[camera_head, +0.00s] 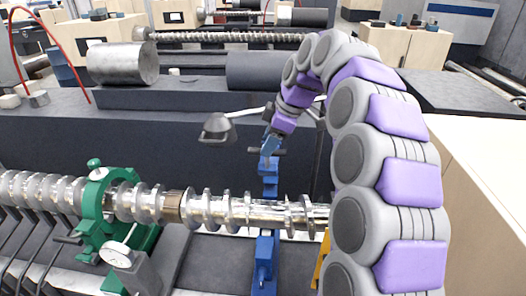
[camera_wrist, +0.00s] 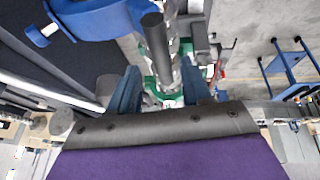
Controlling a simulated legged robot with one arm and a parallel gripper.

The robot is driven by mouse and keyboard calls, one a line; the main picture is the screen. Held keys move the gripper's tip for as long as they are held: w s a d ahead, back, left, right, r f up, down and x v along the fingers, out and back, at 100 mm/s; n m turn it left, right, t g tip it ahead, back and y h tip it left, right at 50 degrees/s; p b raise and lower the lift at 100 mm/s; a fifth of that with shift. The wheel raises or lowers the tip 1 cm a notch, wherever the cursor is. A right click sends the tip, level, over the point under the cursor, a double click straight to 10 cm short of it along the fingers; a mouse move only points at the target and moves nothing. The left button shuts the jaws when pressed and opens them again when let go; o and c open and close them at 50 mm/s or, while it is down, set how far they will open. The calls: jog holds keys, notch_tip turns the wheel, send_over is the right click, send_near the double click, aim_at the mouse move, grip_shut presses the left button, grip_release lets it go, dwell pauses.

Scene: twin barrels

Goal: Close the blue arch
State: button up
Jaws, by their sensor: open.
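The blue arch (camera_head: 269,187) stands raised behind the metal shaft (camera_head: 250,212), above its blue lower support (camera_head: 263,265) in front. It looks swung open, not over the shaft. A dark bar handle is at its top, and a blue part of it (camera_wrist: 95,18) fills the upper left of the wrist view. My gripper (camera_head: 270,145) is at the top of the arch, pointing down. In the wrist view my gripper (camera_wrist: 160,88) has its two blue fingers apart, with the dark cylindrical handle (camera_wrist: 155,45) between or just beyond them. Contact cannot be told.
A closed green arch (camera_head: 97,205) with a dial gauge (camera_head: 118,254) surrounds the shaft at left. A grey lamp-like head (camera_head: 217,128) on a thin arm is left of my gripper. My arm covers the shaft's right end. Dark machine bodies and wooden cabinets stand behind.

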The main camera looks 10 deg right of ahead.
jog(key=x, duration=0.3)
jog(key=shift+s+a+f, duration=0.1)
jog(key=shift+a+f, duration=0.1)
jog(key=shift+a, duration=0.15)
jog(key=shift+w+a+f, duration=0.15)
jog(key=shift+w+f, duration=0.05)
jog(key=shift+f, duration=0.3)
grip_shut()
